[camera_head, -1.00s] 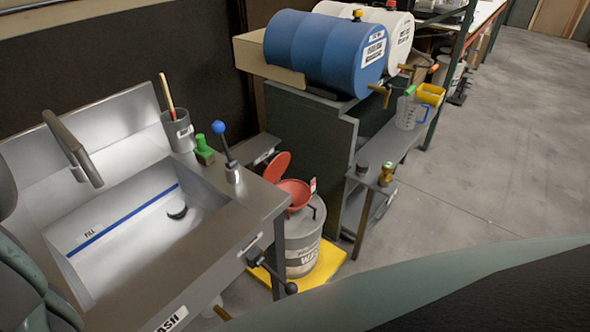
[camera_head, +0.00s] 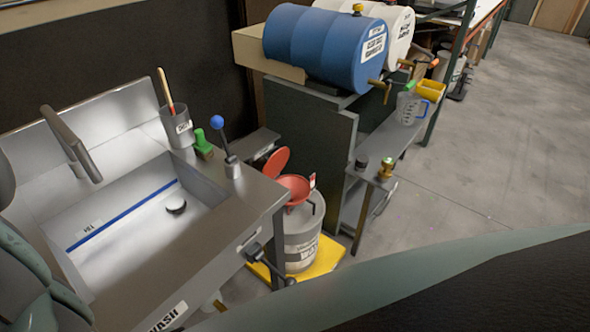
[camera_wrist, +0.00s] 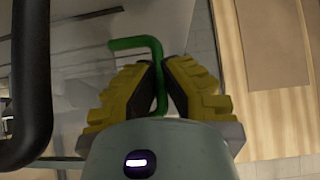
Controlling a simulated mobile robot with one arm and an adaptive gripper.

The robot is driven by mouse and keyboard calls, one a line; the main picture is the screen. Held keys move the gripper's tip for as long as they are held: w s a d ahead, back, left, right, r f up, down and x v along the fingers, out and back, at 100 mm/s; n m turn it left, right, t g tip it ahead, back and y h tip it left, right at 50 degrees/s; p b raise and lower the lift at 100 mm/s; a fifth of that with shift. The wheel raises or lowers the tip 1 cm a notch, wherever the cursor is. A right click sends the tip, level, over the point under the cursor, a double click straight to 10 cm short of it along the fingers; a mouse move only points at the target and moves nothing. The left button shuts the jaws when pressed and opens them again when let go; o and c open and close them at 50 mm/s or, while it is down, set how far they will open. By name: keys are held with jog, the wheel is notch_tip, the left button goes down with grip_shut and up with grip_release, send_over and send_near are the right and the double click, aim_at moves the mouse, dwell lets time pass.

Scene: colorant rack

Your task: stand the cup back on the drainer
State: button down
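In the wrist view my gripper (camera_wrist: 162,95) has its two yellow ribbed fingers drawn together on a bent green handle (camera_wrist: 152,46). The handle appears to belong to a clear cup (camera_wrist: 85,70), whose see-through wall fills the left side. Its contents and exact tilt cannot be told. My gripper and this cup do not show in the head view. Another clear jug with a blue handle (camera_head: 408,109) stands on the narrow bench at the right. I cannot pick out a drainer with certainty.
A steel sink (camera_head: 225,215) holds a grey pot (camera_head: 178,130) and blue-knobbed lever (camera_head: 217,122) on its rim. A waste can with red funnel (camera_head: 300,240) stands on a yellow base. Open floor lies right.

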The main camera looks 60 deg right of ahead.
jog(key=shift+f, duration=0.15)
jog(key=c, duration=1.6)
grip_release()
jog(key=o, duration=0.5)
jog(key=shift+c, duration=0.2)
jog(key=shift+r, duration=0.25)
jog(key=v, duration=1.2)
